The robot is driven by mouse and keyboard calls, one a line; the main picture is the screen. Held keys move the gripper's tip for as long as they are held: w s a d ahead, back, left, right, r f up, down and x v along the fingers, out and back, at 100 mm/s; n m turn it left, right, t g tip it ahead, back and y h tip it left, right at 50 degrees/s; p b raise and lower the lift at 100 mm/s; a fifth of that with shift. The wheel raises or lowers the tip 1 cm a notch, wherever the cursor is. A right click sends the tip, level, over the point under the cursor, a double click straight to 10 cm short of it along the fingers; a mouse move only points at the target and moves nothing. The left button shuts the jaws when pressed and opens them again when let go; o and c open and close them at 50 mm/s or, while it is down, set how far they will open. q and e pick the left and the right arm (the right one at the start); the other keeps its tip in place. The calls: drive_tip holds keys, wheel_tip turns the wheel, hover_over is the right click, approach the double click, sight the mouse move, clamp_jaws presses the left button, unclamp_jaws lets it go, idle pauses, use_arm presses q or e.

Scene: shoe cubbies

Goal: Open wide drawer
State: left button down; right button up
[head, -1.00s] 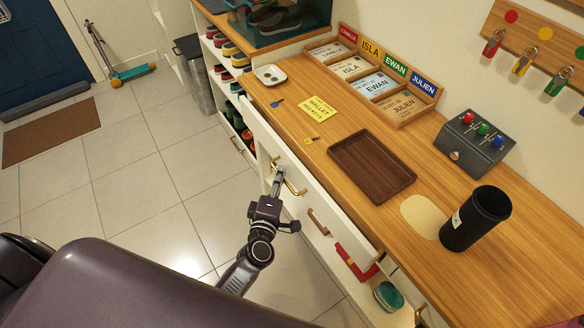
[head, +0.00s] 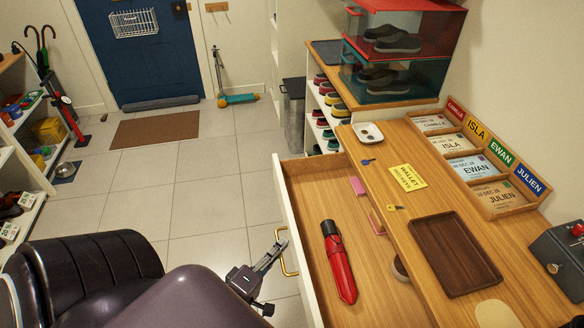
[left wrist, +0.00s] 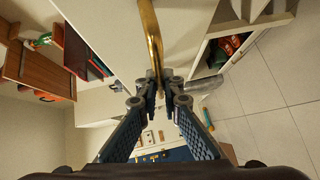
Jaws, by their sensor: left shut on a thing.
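The wide white drawer (head: 294,240) stands pulled out from under the wooden counter in the head view, its wooden inside open to view. A red and black flashlight (head: 338,262) lies in it. A brass bar handle (head: 288,264) sits on the drawer's front. My left gripper (head: 280,240) is at that handle. In the left wrist view the gripper's fingertips (left wrist: 166,84) are closed on the brass handle (left wrist: 151,40). My right gripper is in neither view.
On the counter are a dark brown tray (head: 455,254), a yellow note (head: 408,177) and a small dish (head: 368,133). Shoe shelves (head: 318,108) stand beyond the drawer. The tiled floor (head: 215,200) left of the drawer is clear.

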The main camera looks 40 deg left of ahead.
use_arm(q)
drive_tip(key=shift+s+a, duration=0.1)
drive_tip(key=shift+s, duration=0.15)
drive_tip(key=c, duration=2.4)
unclamp_jaws()
drive_tip(key=s+d+r, duration=0.1)
drive_tip(key=s, duration=1)
drive_tip(key=shift+s+d+r, duration=0.3)
drive_tip(key=shift+s, duration=0.1)
